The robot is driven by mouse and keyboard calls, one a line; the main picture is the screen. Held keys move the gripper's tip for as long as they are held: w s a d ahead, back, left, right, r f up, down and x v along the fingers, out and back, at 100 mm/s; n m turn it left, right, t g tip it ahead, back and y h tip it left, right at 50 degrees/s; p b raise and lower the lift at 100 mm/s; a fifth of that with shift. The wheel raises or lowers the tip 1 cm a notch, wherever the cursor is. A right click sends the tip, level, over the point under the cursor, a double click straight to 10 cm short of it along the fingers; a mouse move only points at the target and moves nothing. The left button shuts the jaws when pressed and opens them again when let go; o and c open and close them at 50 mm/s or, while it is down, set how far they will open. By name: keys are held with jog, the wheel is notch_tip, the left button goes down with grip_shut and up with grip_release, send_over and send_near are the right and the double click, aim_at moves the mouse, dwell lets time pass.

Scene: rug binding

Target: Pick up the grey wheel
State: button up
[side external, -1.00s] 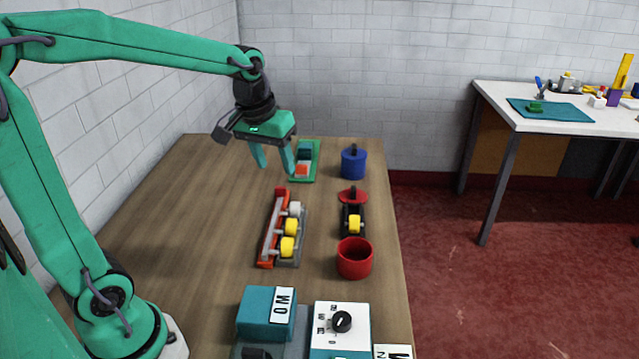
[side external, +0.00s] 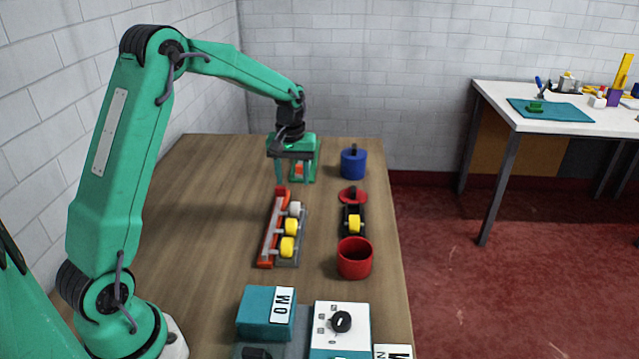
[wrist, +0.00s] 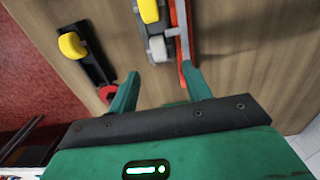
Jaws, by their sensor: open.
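The grey wheel (side external: 295,209) sits at the far end of a rack with a red rail (side external: 272,232), in line with two yellow wheels (side external: 290,227). In the wrist view the grey wheel (wrist: 157,48) shows just ahead of the fingertips, between their lines. My gripper (side external: 292,182) is open and empty, with its fingers pointing down above the table, just beyond the rack's far end. In the wrist view its two fingers (wrist: 164,76) are apart with nothing between them.
A black holder with a yellow wheel (side external: 355,225) and a red lid (side external: 353,196) stand right of the rack. A red cup (side external: 354,258) is nearer, a blue lidded pot (side external: 353,163) farther. The table's left side is clear.

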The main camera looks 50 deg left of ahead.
aim_at(295, 204)
jog(key=shift+f, duration=1.35)
jog(key=shift+w+f, duration=0.1)
jog(key=shift+f, duration=2.5)
jog(key=c, duration=1.1)
grip_shut()
